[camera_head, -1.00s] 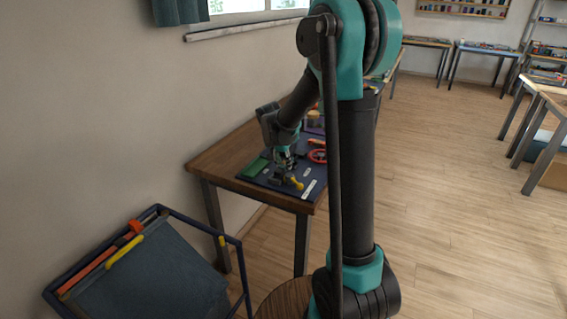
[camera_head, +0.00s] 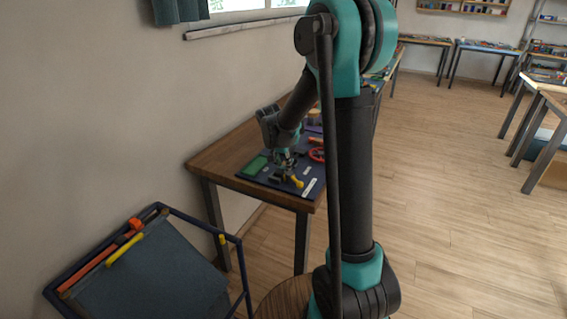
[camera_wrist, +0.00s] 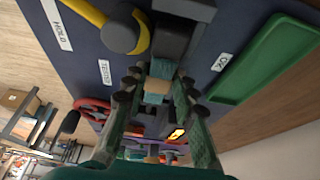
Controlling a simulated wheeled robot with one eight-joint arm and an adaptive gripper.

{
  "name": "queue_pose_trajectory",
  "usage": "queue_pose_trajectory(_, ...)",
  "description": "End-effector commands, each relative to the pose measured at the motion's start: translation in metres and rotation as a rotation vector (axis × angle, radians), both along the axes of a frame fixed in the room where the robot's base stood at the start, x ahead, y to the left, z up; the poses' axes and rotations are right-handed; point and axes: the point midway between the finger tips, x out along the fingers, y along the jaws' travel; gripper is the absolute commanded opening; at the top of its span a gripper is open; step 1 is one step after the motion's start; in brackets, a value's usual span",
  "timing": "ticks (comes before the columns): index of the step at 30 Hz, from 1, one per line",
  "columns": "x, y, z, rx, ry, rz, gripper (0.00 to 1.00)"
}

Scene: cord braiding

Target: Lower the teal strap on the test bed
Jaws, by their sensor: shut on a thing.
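My gripper (camera_wrist: 158,94) points down over the dark blue mat (camera_wrist: 85,45), with its fingers closed around a small piece with a pale teal and tan face (camera_wrist: 156,88). I take this piece to be the teal strap, but most of it is hidden by the fingers. A grey block (camera_wrist: 172,40) stands right beyond the fingertips; I cannot tell whether the piece touches it. A white label (camera_wrist: 105,71) that seems to read "TESTING" lies beside the fingers. In the head view my gripper (camera_head: 285,166) is low over the mat, too small for detail.
A green tray (camera_wrist: 265,60) lies beside an "OK" label (camera_wrist: 221,62). A yellow piece with a dark round knob (camera_wrist: 120,36) is near a "HOLD" label (camera_wrist: 57,24). A red wheel (camera_head: 317,155) sits farther back. A blue-framed stand (camera_head: 150,275) is nearer, below the table.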

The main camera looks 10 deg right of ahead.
Motion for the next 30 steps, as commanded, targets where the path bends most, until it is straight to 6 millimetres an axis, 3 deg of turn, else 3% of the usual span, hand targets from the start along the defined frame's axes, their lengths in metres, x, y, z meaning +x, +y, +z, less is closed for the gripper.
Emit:
queue_pose_trajectory(18,-0.0001,0.0000,-0.0087,0.000,0.000,0.000,0.00)
queue_pose_trajectory(19,-0.0001,0.0001,-0.0082,0.000,0.000,0.000,0.30)
queue_pose_trajectory(21,-0.0001,0.0001,-0.0081,0.000,0.000,0.000,0.39)
queue_pose_trajectory(24,-0.0001,0.0001,-0.0081,0.000,0.000,0.000,0.51)
queue_pose_trajectory(30,-0.0001,0.0001,-0.0081,0.000,0.000,0.000,0.51)
